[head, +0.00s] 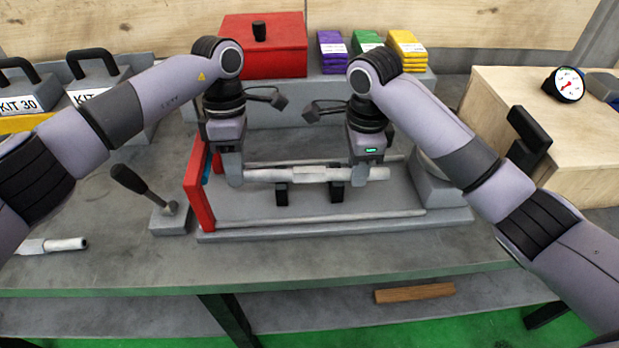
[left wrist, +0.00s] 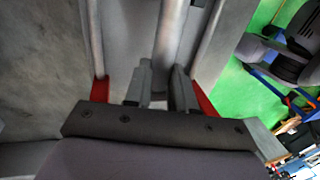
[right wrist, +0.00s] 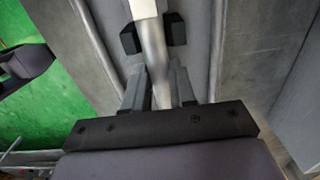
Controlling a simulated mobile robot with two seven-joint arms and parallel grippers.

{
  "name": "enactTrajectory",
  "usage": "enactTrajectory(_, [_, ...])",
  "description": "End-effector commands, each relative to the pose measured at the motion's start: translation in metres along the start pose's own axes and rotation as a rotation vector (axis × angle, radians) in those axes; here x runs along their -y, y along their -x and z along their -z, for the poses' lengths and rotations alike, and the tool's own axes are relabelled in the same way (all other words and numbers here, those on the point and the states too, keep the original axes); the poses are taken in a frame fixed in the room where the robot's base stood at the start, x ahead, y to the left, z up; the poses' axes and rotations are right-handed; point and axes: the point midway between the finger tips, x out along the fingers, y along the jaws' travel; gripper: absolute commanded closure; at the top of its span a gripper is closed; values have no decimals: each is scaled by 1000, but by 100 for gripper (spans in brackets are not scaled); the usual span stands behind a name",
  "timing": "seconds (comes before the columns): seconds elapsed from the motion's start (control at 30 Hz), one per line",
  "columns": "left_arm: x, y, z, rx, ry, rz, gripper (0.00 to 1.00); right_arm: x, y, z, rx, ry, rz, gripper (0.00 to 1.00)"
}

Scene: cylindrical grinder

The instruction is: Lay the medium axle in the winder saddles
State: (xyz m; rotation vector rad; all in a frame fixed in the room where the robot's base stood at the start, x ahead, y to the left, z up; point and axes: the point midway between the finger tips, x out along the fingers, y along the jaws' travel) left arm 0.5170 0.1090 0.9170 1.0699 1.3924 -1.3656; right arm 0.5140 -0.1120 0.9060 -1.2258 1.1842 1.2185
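The medium axle (head: 312,174) is a light grey rod with a thicker pale middle, held level across the winder (head: 455,215). My left gripper (head: 236,178) is shut around its left end; the left wrist view shows the axle (left wrist: 171,45) between the fingers. My right gripper (head: 360,186) is shut around its right part, and the right wrist view shows the axle (right wrist: 154,50) there too. The two black saddles (head: 282,194) (head: 337,192) are directly under the axle. In the right wrist view, the prongs of a saddle (right wrist: 129,39) flank it. Contact with the saddle bottoms is hidden.
The winder has a red end plate (head: 198,185) and long rails (head: 320,218). A black-handled lever (head: 130,180) stands left, near another rod (head: 60,244). A red box (head: 275,50) and coloured packs (head: 368,45) are behind. A wooden box with a gauge (head: 565,84) is right. The front bench strip is clear.

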Motion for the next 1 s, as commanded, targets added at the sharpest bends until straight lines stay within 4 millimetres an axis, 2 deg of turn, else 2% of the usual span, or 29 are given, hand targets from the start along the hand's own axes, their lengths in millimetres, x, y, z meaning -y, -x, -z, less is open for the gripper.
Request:
enactTrajectory(0.03, [2,-18,-1,4,2,25,63,-5,-8,-1,-8,14,-18,62])
enactTrajectory(0.07, [2,-19,-1,4,2,26,53,-5,-8,-1,-8,13,-19,52])
enactTrajectory(0.1, [2,-19,0,3,3,26,50,-4,-8,0,-8,12,-18,49])
enactTrajectory(0.6, [1,-19,1,2,6,26,50,-2,-6,0,-5,4,-9,49])
enactTrajectory(0.77, [1,-4,1,2,6,20,50,-2,-6,0,-5,4,-9,49])
enactTrajectory(1.0, [2,41,-1,5,4,2,50,-2,-5,0,-5,3,-8,49])
